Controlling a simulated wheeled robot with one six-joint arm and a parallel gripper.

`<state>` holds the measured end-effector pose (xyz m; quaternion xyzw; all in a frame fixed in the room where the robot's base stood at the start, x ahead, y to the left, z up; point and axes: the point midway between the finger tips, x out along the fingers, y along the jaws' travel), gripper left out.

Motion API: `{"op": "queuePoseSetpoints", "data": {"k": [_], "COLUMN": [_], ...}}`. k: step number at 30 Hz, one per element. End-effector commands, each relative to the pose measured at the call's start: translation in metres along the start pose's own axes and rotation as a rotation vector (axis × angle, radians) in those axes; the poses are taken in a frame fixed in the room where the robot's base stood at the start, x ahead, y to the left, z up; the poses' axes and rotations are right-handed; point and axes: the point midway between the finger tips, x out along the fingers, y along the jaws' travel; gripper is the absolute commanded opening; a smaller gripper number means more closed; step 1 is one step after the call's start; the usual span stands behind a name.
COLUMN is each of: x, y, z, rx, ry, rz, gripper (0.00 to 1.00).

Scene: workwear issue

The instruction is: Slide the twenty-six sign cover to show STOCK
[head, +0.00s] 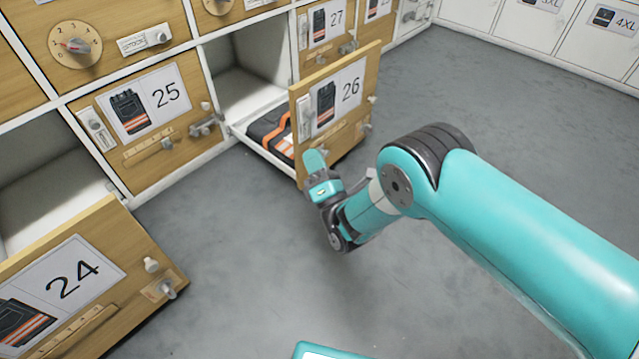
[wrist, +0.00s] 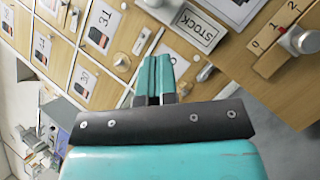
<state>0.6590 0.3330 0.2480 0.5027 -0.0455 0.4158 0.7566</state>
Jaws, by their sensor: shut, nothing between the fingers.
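The door of locker 26 (head: 345,95) stands open in the head view, with a card showing the number and dark trousers. A narrow pale sign (head: 304,119) runs along the left edge of this door; its wording is too small to read. My gripper (head: 316,160) is just below that sign, near the door's lower left corner, with its fingers shut and empty. The wrist view shows the shut fingers (wrist: 154,75) pointing at several doors. A sign reading STOCK (wrist: 196,27) is above and right of them; I cannot tell which locker it belongs to.
Locker 26's compartment holds a dark garment with orange bands (head: 272,125). Door 25 (head: 148,122) is shut; door 24 (head: 120,255) stands open at lower left. A numbered dial (head: 76,45) is at upper left. The grey floor (head: 250,260) is clear.

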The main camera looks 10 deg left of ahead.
Motion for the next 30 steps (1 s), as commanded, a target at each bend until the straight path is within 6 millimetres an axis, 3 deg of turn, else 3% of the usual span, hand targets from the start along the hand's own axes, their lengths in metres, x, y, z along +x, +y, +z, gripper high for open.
{"op": "queuePoseSetpoints", "data": {"k": [6,18,30], "x": [-0.047,-0.069,-0.070], "y": [0.009,0.005,0.003], "z": [0.002,-0.001,-0.001], "rx": [0.002,0.002,0.002], "ry": [0.004,0.002,0.001], "rz": [0.002,0.004,0.005], "gripper": [0.00,0.00,0.00]}}
